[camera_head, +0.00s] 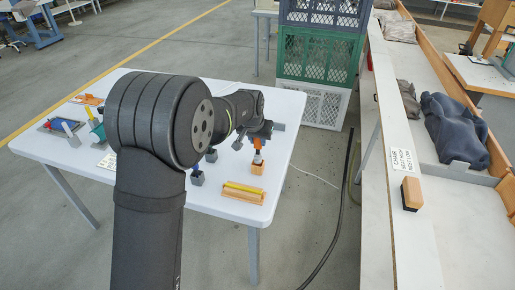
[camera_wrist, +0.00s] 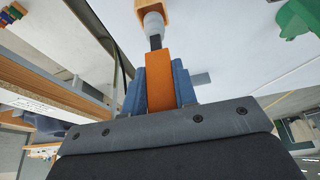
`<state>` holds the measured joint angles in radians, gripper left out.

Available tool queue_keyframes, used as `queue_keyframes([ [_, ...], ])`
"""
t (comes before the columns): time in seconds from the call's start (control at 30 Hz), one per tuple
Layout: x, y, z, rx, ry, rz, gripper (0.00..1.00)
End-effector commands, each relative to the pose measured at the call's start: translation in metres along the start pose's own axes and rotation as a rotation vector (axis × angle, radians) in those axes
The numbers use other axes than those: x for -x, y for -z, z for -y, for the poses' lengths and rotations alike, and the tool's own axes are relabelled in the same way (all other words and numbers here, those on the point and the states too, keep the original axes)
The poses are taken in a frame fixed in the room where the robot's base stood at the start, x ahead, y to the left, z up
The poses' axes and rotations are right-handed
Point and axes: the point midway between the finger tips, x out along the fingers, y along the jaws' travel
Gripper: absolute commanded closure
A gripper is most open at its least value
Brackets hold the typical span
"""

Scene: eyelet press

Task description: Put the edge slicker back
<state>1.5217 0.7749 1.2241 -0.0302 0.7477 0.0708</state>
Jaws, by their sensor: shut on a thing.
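The edge slicker has an orange handle (camera_wrist: 160,82), a thin dark shaft and a pale rounded tip. My gripper (camera_head: 259,138) is shut on the handle, with a blue finger on each side of it in the wrist view. The slicker points down over the right part of the white table. Its tip is at a small orange holder block (camera_head: 258,167), which also shows at the top of the wrist view (camera_wrist: 153,7). I cannot tell whether the tip is inside the block or just above it.
An orange tray with a yellow stick (camera_head: 243,188) lies in front of the holder block. Small grey blocks (camera_head: 197,178) stand to its left. A counter with an orange-and-black block (camera_head: 411,193) runs along the right.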

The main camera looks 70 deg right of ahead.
Motion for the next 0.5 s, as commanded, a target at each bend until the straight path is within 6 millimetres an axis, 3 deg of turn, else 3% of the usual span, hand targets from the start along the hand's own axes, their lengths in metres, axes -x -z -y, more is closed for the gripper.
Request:
queue_keyframes([
  [0.23, -0.031, -0.014, 0.000, 0.000, 0.000, 0.005, 0.97],
  [0.5, -0.035, -0.015, 0.000, 0.000, 0.000, 0.002, 0.97],
])
